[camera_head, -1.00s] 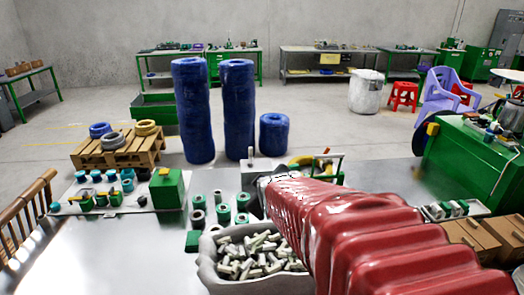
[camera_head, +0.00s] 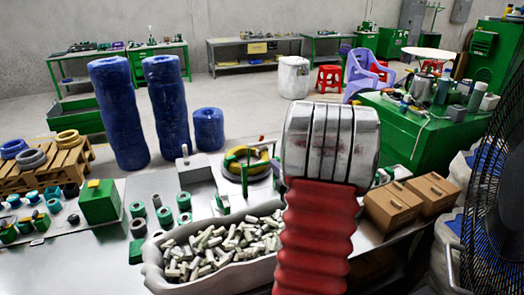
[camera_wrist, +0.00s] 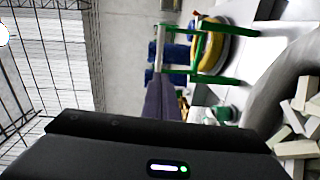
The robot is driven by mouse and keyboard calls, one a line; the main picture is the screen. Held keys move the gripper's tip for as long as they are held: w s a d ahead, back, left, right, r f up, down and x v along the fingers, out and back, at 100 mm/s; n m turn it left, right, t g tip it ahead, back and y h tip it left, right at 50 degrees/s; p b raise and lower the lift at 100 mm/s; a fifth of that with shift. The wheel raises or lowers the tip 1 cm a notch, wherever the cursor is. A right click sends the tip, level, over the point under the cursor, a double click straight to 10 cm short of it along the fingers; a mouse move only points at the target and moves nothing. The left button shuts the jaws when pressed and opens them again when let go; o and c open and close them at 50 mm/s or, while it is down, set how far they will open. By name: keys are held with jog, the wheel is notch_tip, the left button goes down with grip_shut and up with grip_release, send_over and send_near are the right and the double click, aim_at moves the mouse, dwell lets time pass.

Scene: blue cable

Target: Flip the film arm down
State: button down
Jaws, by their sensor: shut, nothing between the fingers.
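The wrapping station (camera_head: 240,172) stands on the worktable behind the bin, with a yellow coil (camera_head: 262,160) and a thin green upright. The wrist view shows its green frame (camera_wrist: 194,48) around the yellow coil (camera_wrist: 213,45), turned sideways. I cannot tell which part is the film arm or its angle. In the head view my silver wrist and red sleeve hide the fingers. I see no clear contact between fingers and station.
A pale bin (camera_head: 160,277) of metal pieces stands in front of the station. Two brown cartons (camera_head: 407,200) are at right, and a black fan (camera_head: 500,175) at far right. Green spools (camera_head: 164,216) and a green box (camera_head: 98,202) lie left. Tall blue rolls (camera_head: 167,105) stand behind.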

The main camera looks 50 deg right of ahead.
jog(key=shift+s+d+f+n, duration=0.2)
jog(key=shift+s+d, duration=0.1)
jog(key=shift+s, duration=0.15)
jog(key=shift+s+d+f+n, duration=0.1)
jog(key=shift+s+d+f, duration=0.05)
jog(key=shift+s+d, duration=0.2)
jog(key=r+x, duration=0.1)
jog(key=x, duration=1.3)
jog(key=shift+f, duration=0.15)
